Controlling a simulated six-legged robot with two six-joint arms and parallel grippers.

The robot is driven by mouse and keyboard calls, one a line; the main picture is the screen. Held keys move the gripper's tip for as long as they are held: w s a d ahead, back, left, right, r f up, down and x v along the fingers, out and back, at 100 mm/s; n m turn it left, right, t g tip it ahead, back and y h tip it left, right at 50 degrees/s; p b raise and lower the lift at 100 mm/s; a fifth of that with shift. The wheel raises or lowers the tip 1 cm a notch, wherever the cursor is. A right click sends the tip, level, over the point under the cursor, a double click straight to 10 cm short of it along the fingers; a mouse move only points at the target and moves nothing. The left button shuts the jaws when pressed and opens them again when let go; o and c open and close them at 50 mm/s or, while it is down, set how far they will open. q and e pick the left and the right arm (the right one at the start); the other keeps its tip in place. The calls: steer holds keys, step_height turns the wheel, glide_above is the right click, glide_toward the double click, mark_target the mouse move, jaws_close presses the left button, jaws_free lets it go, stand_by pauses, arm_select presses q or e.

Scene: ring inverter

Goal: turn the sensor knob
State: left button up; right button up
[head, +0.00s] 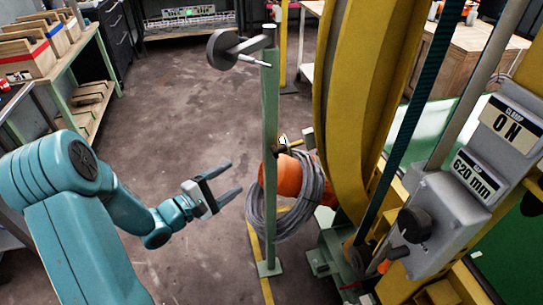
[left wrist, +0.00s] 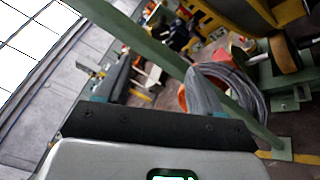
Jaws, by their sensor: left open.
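A green post (head: 270,160) stands upright at the middle of the head view. At its top a dark grey round knob (head: 222,49) sits on a short arm, with a thin pale probe (head: 254,62) beside it. I cannot tell for sure that this is the sensor knob. A black knob (head: 414,224) is on the grey control box (head: 446,216) at right. My left gripper (head: 235,178) is open and empty, left of the post, well below the grey knob and apart from both. The left wrist view shows the post (left wrist: 165,52) slanting across; no knob is clear there. My right gripper is not in view.
A grey cable coil (head: 262,222) and an orange part (head: 290,178) are close behind the post. A large yellow ring frame (head: 350,100) rises at right. A shelf with wooden bins (head: 30,55) stands at left. The floor (head: 165,110) between is clear.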

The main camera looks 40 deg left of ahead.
mark_target(279, 152)
arm_select(q)
steer(key=x, duration=1.4)
steer(key=c, duration=1.1)
steer(key=shift+o, duration=0.2)
steer(key=m+t+b, duration=0.1)
steer(key=m+b, duration=0.1)
steer(key=b, duration=0.3)
steer(key=m+t+b, duration=0.1)
steer(key=m+b, duration=0.1)
steer(key=b, duration=0.3)
steer(key=m+t+b, duration=0.2)
steer(key=b, duration=0.3)
steer(key=shift+d+f+y+b, duration=0.1)
steer(key=shift+f+y+b, duration=0.2)
steer(key=shift+f+y, duration=0.1)
